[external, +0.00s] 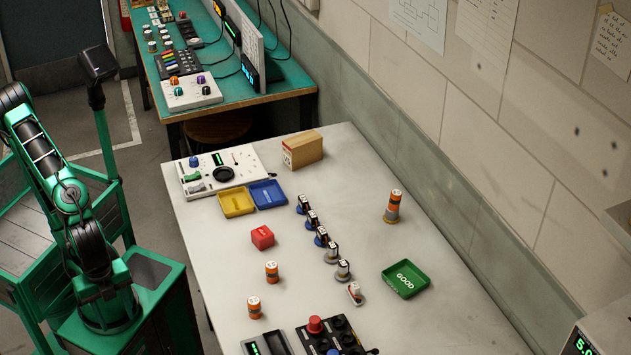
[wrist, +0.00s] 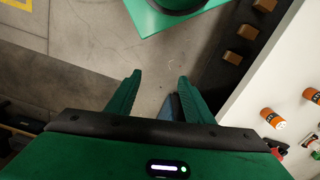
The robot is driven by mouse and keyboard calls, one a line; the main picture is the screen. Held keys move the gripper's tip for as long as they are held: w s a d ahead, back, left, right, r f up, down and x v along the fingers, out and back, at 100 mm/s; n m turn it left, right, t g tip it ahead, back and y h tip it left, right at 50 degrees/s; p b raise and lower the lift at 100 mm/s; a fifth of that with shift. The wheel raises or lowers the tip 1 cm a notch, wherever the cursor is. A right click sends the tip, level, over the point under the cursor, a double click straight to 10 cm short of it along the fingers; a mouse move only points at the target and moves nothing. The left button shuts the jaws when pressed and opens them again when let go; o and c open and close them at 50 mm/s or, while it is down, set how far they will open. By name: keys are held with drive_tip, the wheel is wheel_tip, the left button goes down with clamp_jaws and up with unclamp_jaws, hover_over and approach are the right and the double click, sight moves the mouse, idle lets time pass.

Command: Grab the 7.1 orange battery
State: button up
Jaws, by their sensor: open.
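Two orange-and-white batteries stand upright on the pale table (external: 215,235) in the external view: one (external: 254,308) near the front edge and one (external: 272,271) behind it. More orange cells form a taller stack (external: 392,207) at the right. The number labels are too small to read, so I cannot tell which is 7.1. The wrist view shows one orange battery (wrist: 272,118) and another (wrist: 312,96) at its right edge. My gripper (wrist: 157,80) is open and empty above the floor, left of the table and apart from every battery. The external view does not show its fingers.
A row of small blue- and grey-based holders (external: 322,237) runs mid-table. Nearby are a red block (external: 263,237), a green GOOD tray (external: 405,279), yellow (external: 236,203) and blue (external: 268,194) trays, and a black box with a red button (external: 315,324).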

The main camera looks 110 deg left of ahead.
wheel_tip(320, 180, up, 5)
drive_tip(key=n+g+y, duration=0.1)
drive_tip(key=n+y, duration=0.9)
drive_tip(key=n, duration=1.2)
approach(252, 307)
wheel_tip(252, 307, up, 2)
drive_tip(key=s+a, duration=0.1)
drive_tip(key=a, duration=0.1)
wheel_tip(252, 307, up, 3)
drive_tip(key=n+y, duration=0.3)
drive_tip(key=n, duration=0.1)
drive_tip(key=shift+g, duration=0.3)
drive_tip(key=f, duration=0.6)
drive_tip(key=a+f, duration=0.1)
drive_tip(key=f, duration=0.2)
drive_tip(key=shift+w+a+f, duration=0.15)
drive_tip(key=shift+w, duration=0.15)
drive_tip(key=shift+a+f, duration=0.25)
drive_tip(key=x, duration=1)
